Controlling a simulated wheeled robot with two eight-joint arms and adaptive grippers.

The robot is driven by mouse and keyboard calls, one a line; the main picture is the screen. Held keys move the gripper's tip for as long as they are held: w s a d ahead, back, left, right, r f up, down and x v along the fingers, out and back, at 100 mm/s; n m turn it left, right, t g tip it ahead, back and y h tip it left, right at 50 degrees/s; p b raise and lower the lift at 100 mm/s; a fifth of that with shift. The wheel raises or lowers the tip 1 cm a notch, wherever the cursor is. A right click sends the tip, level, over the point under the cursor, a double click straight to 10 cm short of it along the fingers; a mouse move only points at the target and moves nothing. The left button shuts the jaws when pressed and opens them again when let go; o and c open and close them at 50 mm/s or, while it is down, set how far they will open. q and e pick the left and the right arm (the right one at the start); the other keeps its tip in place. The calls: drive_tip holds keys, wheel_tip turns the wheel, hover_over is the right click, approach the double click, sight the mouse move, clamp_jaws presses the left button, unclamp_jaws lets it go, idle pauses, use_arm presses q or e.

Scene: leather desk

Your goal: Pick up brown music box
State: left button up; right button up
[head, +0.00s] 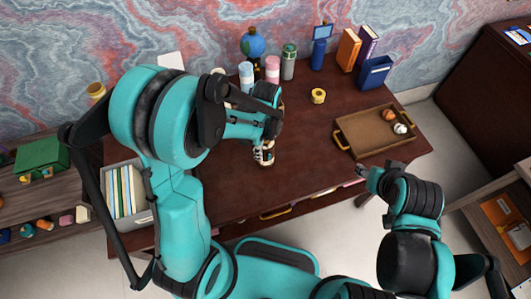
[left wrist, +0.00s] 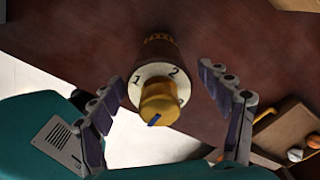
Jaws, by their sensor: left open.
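A brown round body with a cream face marked 1 and 2 and a yellow knob stands in the middle of the left wrist view; I take it for the brown music box (left wrist: 160,52). My left gripper (left wrist: 160,82) is open, with one finger on each side of it and visible gaps between. In the head view my left gripper (head: 264,150) is over the middle of the desk, and my arm hides most of the box. My right gripper (head: 367,178) is by the desk's front right edge; its jaws are too small to read.
The dark desk (head: 310,160) has clear room right of the left gripper. A brown tray (head: 362,132) with small balls is at right. A yellow tape roll (head: 318,96), several bottles, a globe (head: 253,42) and books (head: 348,50) stand behind. A file holder (head: 130,190) is at left.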

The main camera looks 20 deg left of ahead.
use_arm(q)
clamp_jaws()
drive_tip(key=shift+r, duration=0.1)
